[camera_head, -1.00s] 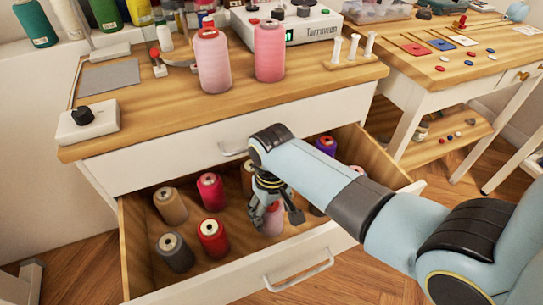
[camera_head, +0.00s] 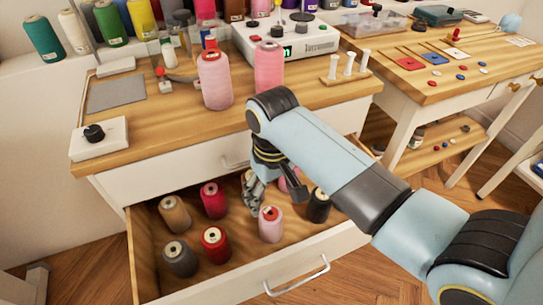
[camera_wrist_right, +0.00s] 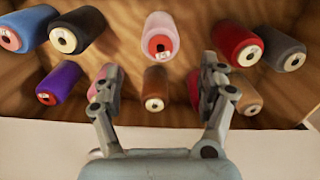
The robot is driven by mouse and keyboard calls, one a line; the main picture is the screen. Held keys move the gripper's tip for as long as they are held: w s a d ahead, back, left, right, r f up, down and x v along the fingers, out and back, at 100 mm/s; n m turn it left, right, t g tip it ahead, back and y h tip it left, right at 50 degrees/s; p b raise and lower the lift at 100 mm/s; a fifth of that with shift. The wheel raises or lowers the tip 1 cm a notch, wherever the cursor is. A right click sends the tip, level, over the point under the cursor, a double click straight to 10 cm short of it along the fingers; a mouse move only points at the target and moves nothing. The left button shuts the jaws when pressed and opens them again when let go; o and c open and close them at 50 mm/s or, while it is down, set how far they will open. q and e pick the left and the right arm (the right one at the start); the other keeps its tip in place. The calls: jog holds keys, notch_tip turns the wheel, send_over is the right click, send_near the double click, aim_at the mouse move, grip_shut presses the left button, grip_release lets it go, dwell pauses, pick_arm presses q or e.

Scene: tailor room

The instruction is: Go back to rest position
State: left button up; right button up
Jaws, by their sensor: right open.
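My right gripper (camera_head: 272,192) hangs over the open drawer (camera_head: 238,275), open and empty, its fingers pointing down among the thread spools. In the right wrist view its two fingers (camera_wrist_right: 160,75) are spread apart with nothing held between them. A light pink spool (camera_head: 271,224) stands in the drawer just in front of the gripper, apart from it; it also shows in the wrist view (camera_wrist_right: 160,36). A brown spool (camera_wrist_right: 156,88) shows beyond the gap between the fingers. My left gripper is not in view.
Red (camera_head: 214,244), grey (camera_head: 180,258), brown (camera_head: 174,214) and black (camera_head: 318,206) spools stand in the drawer around the gripper. Two large pink spools (camera_head: 215,80) stand on the wooden tabletop (camera_head: 150,115) above. A second table (camera_head: 455,85) is at right.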

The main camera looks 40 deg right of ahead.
jog(key=shift+r, duration=0.45)
